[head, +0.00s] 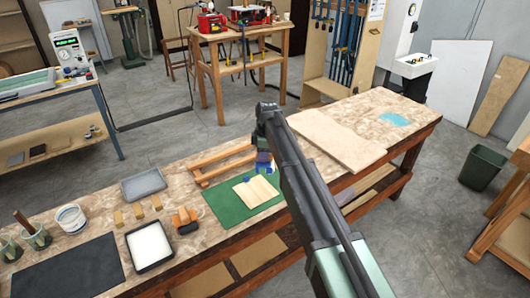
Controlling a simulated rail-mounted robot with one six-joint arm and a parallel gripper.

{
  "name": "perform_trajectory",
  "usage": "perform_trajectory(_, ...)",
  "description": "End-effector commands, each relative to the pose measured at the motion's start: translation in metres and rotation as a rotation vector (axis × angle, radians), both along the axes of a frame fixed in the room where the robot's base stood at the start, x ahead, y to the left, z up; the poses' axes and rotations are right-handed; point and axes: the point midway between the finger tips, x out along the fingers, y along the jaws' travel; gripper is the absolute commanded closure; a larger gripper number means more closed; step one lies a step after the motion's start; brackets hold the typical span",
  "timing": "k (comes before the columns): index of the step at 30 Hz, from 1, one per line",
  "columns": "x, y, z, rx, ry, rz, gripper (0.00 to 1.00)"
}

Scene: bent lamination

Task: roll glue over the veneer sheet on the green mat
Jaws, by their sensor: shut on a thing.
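The pale veneer sheet (256,192) lies on the green mat (229,213) on the workbench. My arm comes in from the lower right, and its wrist hangs over the far right side of the mat. My gripper (264,161), small and partly hidden by my arm, is shut on a small blue thing (263,169), which seems to be the glue roller. It is just beyond the far edge of the veneer as seen here; I cannot tell whether it touches the sheet or mat. A black-rimmed tray with a white surface (150,243) stands to the left.
Wooden bars (222,157) lie behind the green mat; a large board (335,140) lies right.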

Motion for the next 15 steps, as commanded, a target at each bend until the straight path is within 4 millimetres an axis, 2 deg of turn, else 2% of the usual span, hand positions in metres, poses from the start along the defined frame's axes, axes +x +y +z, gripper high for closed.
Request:
perform_trajectory(1,-0.001,0.0,-0.01,0.003,0.002,0.107,0.87)
perform_trajectory(3,-0.003,0.0,-0.014,0.009,0.003,0.28,0.87)
perform_trajectory(7,-0.005,0.0,-0.017,0.02,0.003,0.509,0.87)
perform_trajectory(10,-0.006,-0.001,-0.017,0.025,0.002,0.581,0.87)
perform_trajectory(15,-0.006,0.0,-0.021,0.025,0.001,0.593,0.87)
